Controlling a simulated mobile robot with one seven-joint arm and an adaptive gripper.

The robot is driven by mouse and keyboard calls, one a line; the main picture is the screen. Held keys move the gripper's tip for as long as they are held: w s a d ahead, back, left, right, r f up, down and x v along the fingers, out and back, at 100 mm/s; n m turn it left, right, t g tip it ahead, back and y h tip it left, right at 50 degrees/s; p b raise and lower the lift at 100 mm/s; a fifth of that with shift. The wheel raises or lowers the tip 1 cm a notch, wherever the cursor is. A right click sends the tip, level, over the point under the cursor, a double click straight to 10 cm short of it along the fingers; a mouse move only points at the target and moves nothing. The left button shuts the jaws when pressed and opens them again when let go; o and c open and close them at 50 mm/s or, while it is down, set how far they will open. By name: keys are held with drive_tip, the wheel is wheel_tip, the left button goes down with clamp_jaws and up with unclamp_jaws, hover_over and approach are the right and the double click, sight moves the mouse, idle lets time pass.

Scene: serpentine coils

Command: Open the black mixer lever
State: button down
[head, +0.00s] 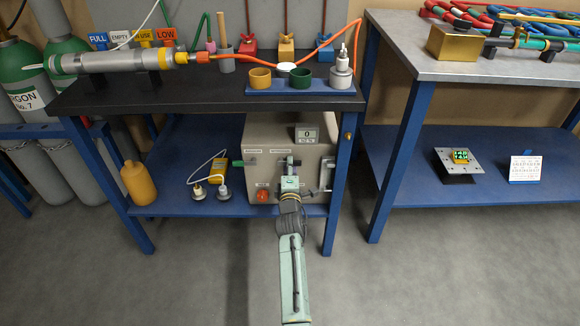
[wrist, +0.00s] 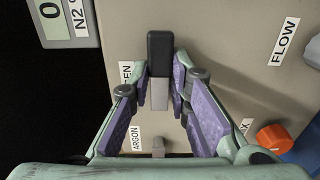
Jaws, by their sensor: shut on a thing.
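The mixer lever with a black grip (wrist: 160,47) and a grey shank stands between the purple-padded fingers of my gripper (wrist: 163,78) in the wrist view. The fingers are shut on it from both sides. In the head view my gripper (head: 290,165) reaches the front of the beige mixer box (head: 259,138) on the lower shelf, and it largely hides the lever there. The box face also shows in the wrist view (wrist: 225,50), with an "ARGON" label (wrist: 137,138) beside the lever and another label partly hidden by a finger.
An orange knob (head: 263,195) is on the box's lower left. A yellow bottle (head: 138,184) stands left on the shelf.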

drive_tip(key=c, duration=1.5)
unclamp_jaws()
drive_tip(key=s, duration=1.2)
